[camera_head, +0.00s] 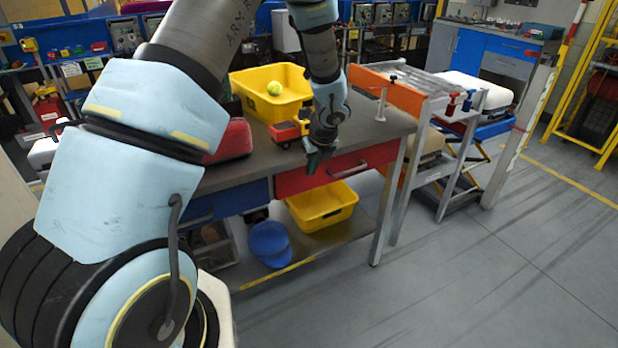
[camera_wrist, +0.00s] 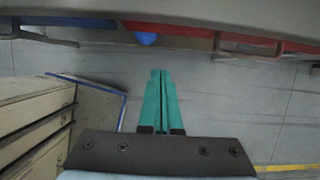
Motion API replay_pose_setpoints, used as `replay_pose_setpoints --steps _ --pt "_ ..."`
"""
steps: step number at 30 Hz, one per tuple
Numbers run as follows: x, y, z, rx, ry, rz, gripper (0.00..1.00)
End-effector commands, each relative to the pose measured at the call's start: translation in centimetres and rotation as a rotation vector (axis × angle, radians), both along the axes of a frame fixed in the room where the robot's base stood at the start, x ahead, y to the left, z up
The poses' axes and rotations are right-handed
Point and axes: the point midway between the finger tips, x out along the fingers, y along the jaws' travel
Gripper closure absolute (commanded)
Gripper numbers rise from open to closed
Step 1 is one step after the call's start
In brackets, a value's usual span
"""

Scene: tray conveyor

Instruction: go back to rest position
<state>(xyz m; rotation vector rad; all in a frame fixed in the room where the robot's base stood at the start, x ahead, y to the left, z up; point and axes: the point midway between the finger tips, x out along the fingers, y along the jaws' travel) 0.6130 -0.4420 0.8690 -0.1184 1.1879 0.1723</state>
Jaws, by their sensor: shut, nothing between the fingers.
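My gripper (camera_wrist: 159,75) shows in the wrist view with its two green fingers together and nothing between them. It points down over grey floor, with the bench edge across the top of that view. In the head view my gripper (camera_head: 314,168) hangs at the front edge of the workbench (camera_head: 385,128), in front of the red drawer (camera_head: 338,170). My arm reaches across the left and top of the head view and hides part of the bench.
On the bench are a yellow bin (camera_head: 250,84) with a green ball (camera_head: 274,88), a red and yellow toy truck (camera_head: 285,131) close to my gripper, and a red case (camera_head: 232,140). A roller conveyor (camera_head: 420,82) stands at the right. The floor (camera_head: 480,270) at front right is clear.

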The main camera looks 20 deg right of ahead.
Motion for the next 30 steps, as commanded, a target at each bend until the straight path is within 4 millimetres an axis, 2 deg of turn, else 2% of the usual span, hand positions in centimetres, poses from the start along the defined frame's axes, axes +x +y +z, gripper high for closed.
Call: replay_pose_setpoints --steps 2,5,8,11,12,15,18,21,25,27,30 --pt "-0.2 0.0 0.5 -0.002 0.001 0.004 1.0" --pt "-0.2 1.3 1.5 -0.024 0.003 0.081 1.0" --pt "-0.3 4.9 3.5 -0.093 0.007 0.324 1.0" --pt "-1.3 10.4 6.3 -0.208 0.011 0.725 1.0" --pt "-2.1 12.7 7.5 -0.261 0.011 0.912 1.0" --pt "-4.7 18.1 10.0 -0.392 0.006 1.382 1.0" --pt "-8.0 22.3 11.9 -0.511 -0.004 1.833 1.0" --pt "-11.0 25.2 13.2 -0.61 -0.016 2.219 1.0" --pt "-13.9 27.2 14.1 -0.695 -0.025 2.57 1.0" --pt "-14.8 27.6 14.3 -0.722 -0.027 2.681 1.0" --pt "-15.3 27.9 14.4 -0.737 -0.029 2.752 1.0"
